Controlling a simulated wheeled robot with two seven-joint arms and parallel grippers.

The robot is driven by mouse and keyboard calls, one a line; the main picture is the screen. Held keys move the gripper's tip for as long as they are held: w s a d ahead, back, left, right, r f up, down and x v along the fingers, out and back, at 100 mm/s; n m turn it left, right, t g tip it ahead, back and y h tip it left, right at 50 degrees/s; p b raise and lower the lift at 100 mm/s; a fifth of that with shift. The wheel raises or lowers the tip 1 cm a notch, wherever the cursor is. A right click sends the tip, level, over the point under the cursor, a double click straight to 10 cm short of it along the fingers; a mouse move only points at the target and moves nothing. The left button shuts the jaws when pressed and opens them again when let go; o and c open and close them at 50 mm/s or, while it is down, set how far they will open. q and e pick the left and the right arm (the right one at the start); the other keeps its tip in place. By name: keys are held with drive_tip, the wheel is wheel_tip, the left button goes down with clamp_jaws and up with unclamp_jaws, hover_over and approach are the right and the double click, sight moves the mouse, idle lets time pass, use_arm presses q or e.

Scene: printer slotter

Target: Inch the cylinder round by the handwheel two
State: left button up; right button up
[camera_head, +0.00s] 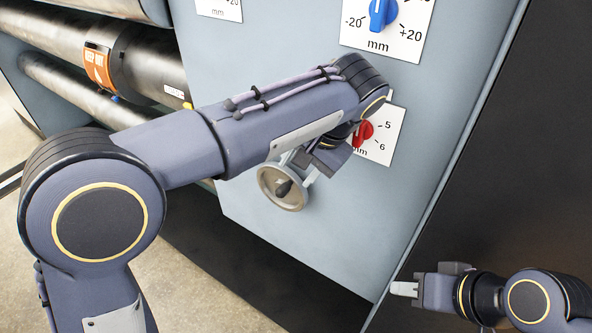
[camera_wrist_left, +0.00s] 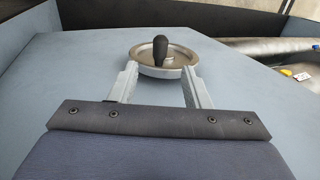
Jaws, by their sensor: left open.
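The handwheel (camera_head: 283,187) is a pale metal dished wheel with a dark knob handle, mounted low on the blue-grey side panel. It also shows in the left wrist view (camera_wrist_left: 144,70), its handle standing up between my fingertips as seen there. My left gripper (camera_head: 301,171) is beside the wheel, partly hidden by my own arm. In the left wrist view its two fingers (camera_wrist_left: 160,76) are apart, with nothing held between them. A dark cylinder (camera_head: 152,58) with an orange label lies at upper left. My right gripper (camera_head: 405,289) is at lower right, away from the wheel; its finger gap is unclear.
A red knob (camera_head: 363,132) on a white scale sits right of the wheel, partly behind my left arm. A blue knob (camera_head: 381,14) on another scale (camera_head: 408,45) is above. A thinner roller (camera_head: 75,88) runs below the cylinder. The lower panel is clear.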

sight(270, 176)
use_arm(q)
drive_tip(key=shift+c, duration=0.4)
